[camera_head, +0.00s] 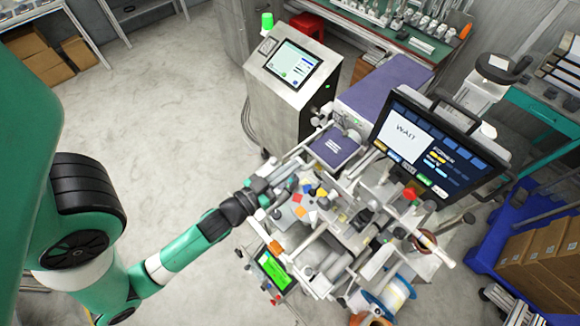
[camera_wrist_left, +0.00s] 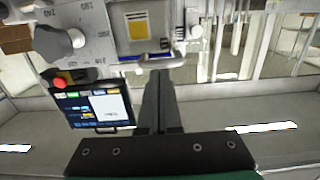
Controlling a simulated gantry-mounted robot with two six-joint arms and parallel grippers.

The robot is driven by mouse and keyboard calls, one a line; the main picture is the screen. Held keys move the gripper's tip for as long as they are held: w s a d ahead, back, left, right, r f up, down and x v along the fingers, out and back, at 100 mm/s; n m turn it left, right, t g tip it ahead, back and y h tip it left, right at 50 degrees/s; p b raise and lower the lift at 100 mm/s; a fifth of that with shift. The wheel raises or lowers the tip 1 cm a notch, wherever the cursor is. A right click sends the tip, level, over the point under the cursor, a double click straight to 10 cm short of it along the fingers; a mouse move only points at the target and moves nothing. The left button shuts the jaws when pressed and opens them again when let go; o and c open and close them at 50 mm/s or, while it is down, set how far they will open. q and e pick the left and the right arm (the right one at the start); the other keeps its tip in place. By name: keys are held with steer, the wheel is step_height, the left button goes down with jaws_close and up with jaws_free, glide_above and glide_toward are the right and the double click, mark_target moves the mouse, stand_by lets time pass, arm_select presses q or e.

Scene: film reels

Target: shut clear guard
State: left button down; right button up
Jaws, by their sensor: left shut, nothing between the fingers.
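My left gripper (camera_head: 278,186) reaches in from the left to the near left side of the film machine (camera_head: 345,215). In the left wrist view the two dark fingers (camera_wrist_left: 158,78) are together with nothing between them. Their tips show close below a pale horizontal bar (camera_wrist_left: 150,62) under a grey panel with a yellow label (camera_wrist_left: 137,26); I cannot tell whether they touch it. I cannot make out the clear guard's edges for certain, so its position is unclear. My right gripper is not in view.
A large monitor reading WAIT (camera_head: 438,150) stands at the machine's far right. A small green screen (camera_head: 273,270) is at its near edge. A cabinet with a touchscreen (camera_head: 293,64) stands behind. The floor (camera_head: 165,125) at left is clear.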

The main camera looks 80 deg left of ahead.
arm_select(q)
step_height(320, 180, down, 12)
steer(key=b, duration=1)
steer(key=shift+f+b, duration=0.15)
steer(key=shift+b, duration=0.2)
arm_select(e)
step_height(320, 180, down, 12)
